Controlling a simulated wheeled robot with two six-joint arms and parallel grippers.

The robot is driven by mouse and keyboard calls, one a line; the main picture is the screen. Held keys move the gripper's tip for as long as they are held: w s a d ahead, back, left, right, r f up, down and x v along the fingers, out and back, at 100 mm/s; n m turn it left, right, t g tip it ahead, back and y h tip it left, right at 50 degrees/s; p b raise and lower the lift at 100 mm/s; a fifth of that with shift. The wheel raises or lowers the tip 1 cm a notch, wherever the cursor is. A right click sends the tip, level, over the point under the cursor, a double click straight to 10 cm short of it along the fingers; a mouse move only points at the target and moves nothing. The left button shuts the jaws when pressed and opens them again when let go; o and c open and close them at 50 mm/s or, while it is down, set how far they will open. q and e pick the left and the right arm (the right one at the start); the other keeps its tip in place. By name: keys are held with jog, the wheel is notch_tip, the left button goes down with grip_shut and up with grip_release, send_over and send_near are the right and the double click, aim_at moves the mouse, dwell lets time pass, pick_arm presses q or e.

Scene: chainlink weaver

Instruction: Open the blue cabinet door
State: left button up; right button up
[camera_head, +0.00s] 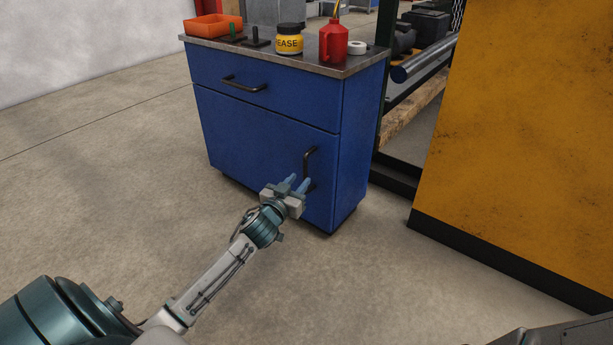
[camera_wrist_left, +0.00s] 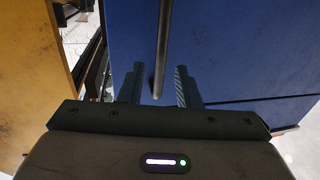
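The blue cabinet (camera_head: 362,115) has one drawer on top and a door (camera_head: 250,145) below it, which looks closed. The door's black upright bar handle (camera_head: 309,160) sits near its right edge. My left gripper (camera_head: 298,183) is open in front of the handle's lower part. In the left wrist view the handle (camera_wrist_left: 162,50) lies between the two fingers of the left gripper (camera_wrist_left: 158,85), with gaps on both sides. The handle's lower end is partly hidden by the gripper in the head view. My right gripper is not in view.
The drawer has its own black handle (camera_head: 243,84). On the top stand an orange bin (camera_head: 212,27), a grease jar (camera_head: 289,40), a red oil can (camera_head: 333,42) and a white roll (camera_head: 356,47). A yellow panel (camera_head: 530,130) stands to the right. The floor in front is clear.

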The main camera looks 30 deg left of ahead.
aim_at(304, 174)
pick_arm(q)
jog(key=shift+w+a+b, duration=0.2)
jog(key=shift+w+b, duration=0.2)
jog(key=shift+w, duration=0.95)
jog(key=shift+w+a+b, duration=0.15)
jog(key=shift+w+b, duration=0.25)
jog(key=shift+w, duration=0.9)
jog(key=shift+c, duration=0.2)
grip_shut()
